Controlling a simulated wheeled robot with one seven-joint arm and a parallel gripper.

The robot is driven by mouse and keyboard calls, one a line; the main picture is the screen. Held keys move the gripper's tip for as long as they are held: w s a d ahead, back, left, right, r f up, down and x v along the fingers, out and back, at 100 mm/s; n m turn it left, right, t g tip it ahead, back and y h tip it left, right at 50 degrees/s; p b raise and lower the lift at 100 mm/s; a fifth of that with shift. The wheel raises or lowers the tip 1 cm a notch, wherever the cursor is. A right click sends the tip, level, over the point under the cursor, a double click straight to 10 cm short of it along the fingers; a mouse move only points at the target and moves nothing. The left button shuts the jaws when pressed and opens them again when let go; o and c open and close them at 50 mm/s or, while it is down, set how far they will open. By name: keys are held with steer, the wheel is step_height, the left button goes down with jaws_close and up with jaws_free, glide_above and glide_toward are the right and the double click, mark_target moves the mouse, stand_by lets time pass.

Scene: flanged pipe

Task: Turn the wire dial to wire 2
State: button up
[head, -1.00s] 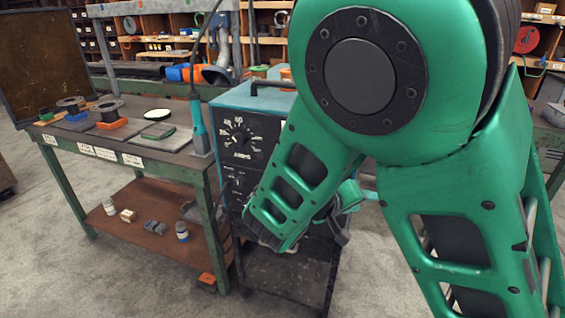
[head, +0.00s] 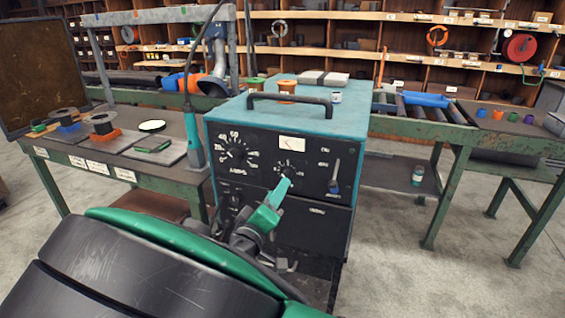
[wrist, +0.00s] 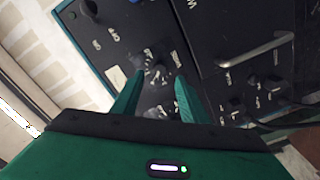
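The welder (head: 315,118) is a teal box with a black front panel. The wire dial (head: 287,172) is the small knob right of the larger amps dial (head: 236,151) and below a white meter (head: 292,143). My gripper (head: 280,187) is at the panel in front of the wire dial and partly covers it. In the wrist view, my gripper's green fingers (wrist: 158,82) are apart, with the wire dial (wrist: 158,71) between and just beyond the tips. Contact cannot be told. The dial's pointer setting is too small to read.
A lever switch (head: 333,184) is right of the wire dial. A lower panel handle (wrist: 257,48) shows in the wrist view. A workbench (head: 165,180) with spools stands left, and a roller table (head: 430,125) right. Open floor lies at right.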

mark_target(287, 175)
steer(key=x, duration=0.6)
jaws_close()
